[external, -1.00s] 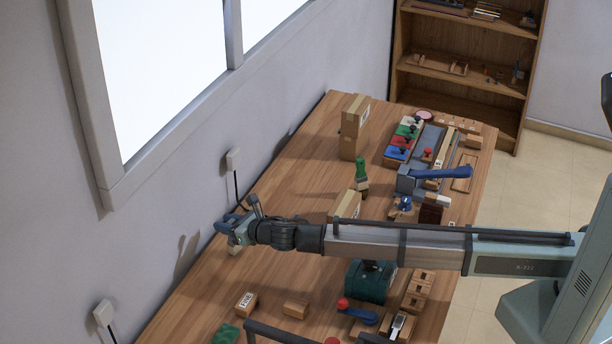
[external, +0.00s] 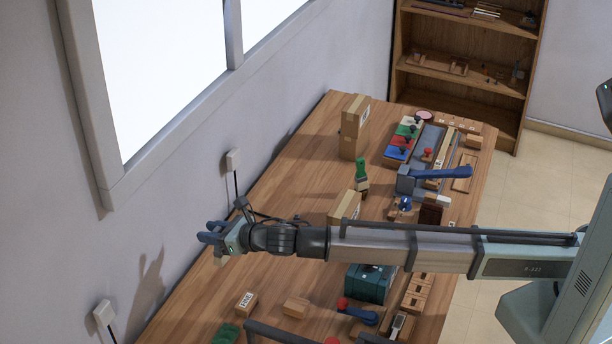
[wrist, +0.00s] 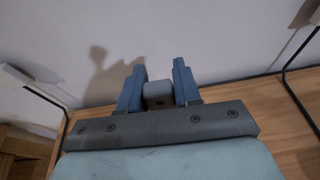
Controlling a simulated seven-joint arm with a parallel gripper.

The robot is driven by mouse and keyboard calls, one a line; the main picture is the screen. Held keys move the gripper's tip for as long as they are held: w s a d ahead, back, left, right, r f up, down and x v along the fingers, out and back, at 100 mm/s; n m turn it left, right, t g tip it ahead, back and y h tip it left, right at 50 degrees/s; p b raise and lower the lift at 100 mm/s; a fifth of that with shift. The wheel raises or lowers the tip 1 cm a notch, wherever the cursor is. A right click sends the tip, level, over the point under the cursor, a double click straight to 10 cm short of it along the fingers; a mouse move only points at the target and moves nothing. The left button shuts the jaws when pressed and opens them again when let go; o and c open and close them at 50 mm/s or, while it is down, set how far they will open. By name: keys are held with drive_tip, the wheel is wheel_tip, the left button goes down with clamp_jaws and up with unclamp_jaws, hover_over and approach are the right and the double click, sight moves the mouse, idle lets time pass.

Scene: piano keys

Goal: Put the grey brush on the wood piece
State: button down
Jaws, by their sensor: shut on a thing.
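My gripper (external: 210,231) is over the left edge of the table, near the wall. In the wrist view its two blue fingers (wrist: 159,76) stand either side of a small grey block-shaped end (wrist: 158,93), which looks like the grey brush's handle. A pale tip (external: 220,260) shows below the gripper in the external view, possibly its bristles. The rest of the brush is hidden by the gripper. A plain wood block (external: 296,307) lies on the front part of the table. I cannot tell whether it is the wood piece meant.
A labelled box (external: 246,304) and a green item (external: 226,333) lie at the front left. A green-handled brush (external: 361,176) stands mid-table. A teal box (external: 369,283) sits under my arm. The table's left strip is mostly clear.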

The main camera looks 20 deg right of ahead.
drive_tip(key=s+d+r, duration=0.1)
drive_tip(key=s+d, duration=0.2)
drive_tip(key=s, duration=0.5)
drive_tip(key=s+d+r, duration=0.2)
drive_tip(key=s+d, duration=0.1)
drive_tip(key=s, duration=0.4)
drive_tip(key=w+d+f+m+t+h, duration=0.25)
drive_tip(key=d+m+h, duration=0.2)
drive_tip(key=d, duration=0.55)
drive_tip(key=shift+w+a+f, duration=0.1)
drive_tip(key=shift+a+f, duration=0.05)
drive_tip(key=shift+f, duration=2.1)
drive_tip(key=shift+a+f, duration=0.1)
drive_tip(key=shift+f, duration=2.1)
drive_tip(key=shift+f, duration=0.1)
drive_tip(key=c, duration=0.8)
unclamp_jaws()
